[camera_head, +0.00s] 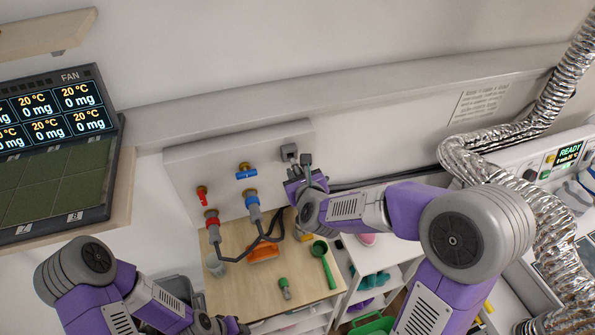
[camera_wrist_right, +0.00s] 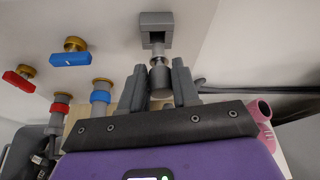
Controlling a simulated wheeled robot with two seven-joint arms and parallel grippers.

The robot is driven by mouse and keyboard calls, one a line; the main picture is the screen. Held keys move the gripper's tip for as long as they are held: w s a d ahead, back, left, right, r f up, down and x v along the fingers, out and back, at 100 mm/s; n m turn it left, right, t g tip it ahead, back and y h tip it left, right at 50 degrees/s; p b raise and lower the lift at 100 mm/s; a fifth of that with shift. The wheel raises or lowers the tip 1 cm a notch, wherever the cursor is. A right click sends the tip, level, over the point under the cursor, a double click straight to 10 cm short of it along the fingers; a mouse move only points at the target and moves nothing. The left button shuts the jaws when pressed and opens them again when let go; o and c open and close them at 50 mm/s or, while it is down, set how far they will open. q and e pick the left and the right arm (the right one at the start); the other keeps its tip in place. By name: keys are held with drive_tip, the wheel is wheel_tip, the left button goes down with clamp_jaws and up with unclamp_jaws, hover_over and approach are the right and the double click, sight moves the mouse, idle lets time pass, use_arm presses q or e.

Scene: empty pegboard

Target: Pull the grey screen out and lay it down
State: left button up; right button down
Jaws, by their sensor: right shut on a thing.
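The grey screen (camera_wrist_right: 160,76) is a short metallic cylinder in the right wrist view, with a narrower neck at its upper end. Its upper end meets a square grey fitting (camera_wrist_right: 155,32) on the white panel; I cannot tell how far it sits inside. My right gripper (camera_wrist_right: 159,86) is shut on the cylinder, with one finger on each side. In the head view my right gripper (camera_head: 300,176) is just below the grey fitting (camera_head: 289,152) and hides most of the screen. My left gripper (camera_head: 215,325) is low at the bottom edge, partly cut off.
A red valve (camera_head: 202,196) and a blue valve (camera_head: 246,172) stick out left of the fitting, with hoses below.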

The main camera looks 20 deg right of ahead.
drive_tip(key=shift+s+b, duration=0.55)
drive_tip(key=shift+s, duration=1.2)
